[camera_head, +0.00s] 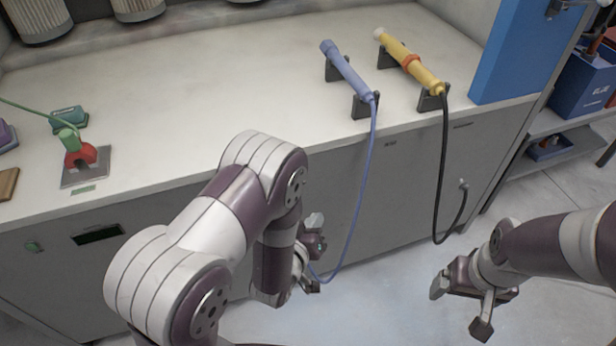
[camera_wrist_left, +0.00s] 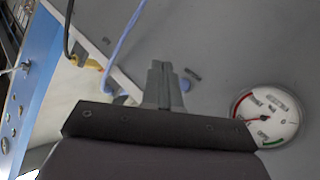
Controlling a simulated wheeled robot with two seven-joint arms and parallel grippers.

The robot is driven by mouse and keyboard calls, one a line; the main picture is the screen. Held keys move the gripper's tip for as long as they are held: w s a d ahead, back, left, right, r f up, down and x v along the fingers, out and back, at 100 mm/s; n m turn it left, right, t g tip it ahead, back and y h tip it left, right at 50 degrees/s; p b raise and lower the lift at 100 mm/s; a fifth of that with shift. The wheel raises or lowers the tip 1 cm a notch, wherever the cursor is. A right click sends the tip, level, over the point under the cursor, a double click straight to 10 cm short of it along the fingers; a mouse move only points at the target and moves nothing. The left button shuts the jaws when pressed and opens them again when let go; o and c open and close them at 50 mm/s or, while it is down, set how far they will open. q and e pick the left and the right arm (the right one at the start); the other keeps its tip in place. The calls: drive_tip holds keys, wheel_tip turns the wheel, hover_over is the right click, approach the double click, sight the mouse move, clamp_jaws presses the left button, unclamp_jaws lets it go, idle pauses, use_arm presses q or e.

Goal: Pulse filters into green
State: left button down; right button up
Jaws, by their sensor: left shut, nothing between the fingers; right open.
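A round white gauge (camera_wrist_left: 268,116) with red and green marks on its dial is at the right of the left wrist view, on a grey panel. Its needle looks to point left toward the red marks; the fine lettering is too small to read. My left gripper (camera_head: 312,254) is low in front of the bench in the head view. In the left wrist view its fingers (camera_wrist_left: 164,84) are together, with nothing between them, left of the gauge and apart from it. My right gripper (camera_head: 460,308) is open and empty at the lower right.
A blue wand (camera_head: 346,72) and a yellow wand (camera_head: 408,62) rest in black holders on the bench (camera_head: 220,85), their cords hanging over the front. A red fitting (camera_head: 80,156) with a green hose sits at left. A blue panel (camera_head: 515,50) stands at right.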

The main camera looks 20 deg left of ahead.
use_arm(q)
drive_tip(key=shift+w+r, duration=0.15)
drive_tip(key=shift+r, duration=0.05)
drive_tip(key=w+a, duration=0.5)
drive_tip(key=w, duration=0.2)
drive_tip(key=shift+w+b, duration=0.15)
drive_tip(key=shift+b, duration=0.3)
drive_tip(key=shift+w+a, duration=0.1)
idle(1.9)
drive_tip(key=shift+w+a, duration=0.15)
drive_tip(key=shift+w, duration=0.1)
drive_tip(key=shift+w+a, duration=0.2)
drive_tip(key=shift+w, duration=0.1)
idle(0.6)
idle(0.3)
drive_tip(key=shift+s+d, duration=0.45)
drive_tip(key=shift+s, duration=0.25)
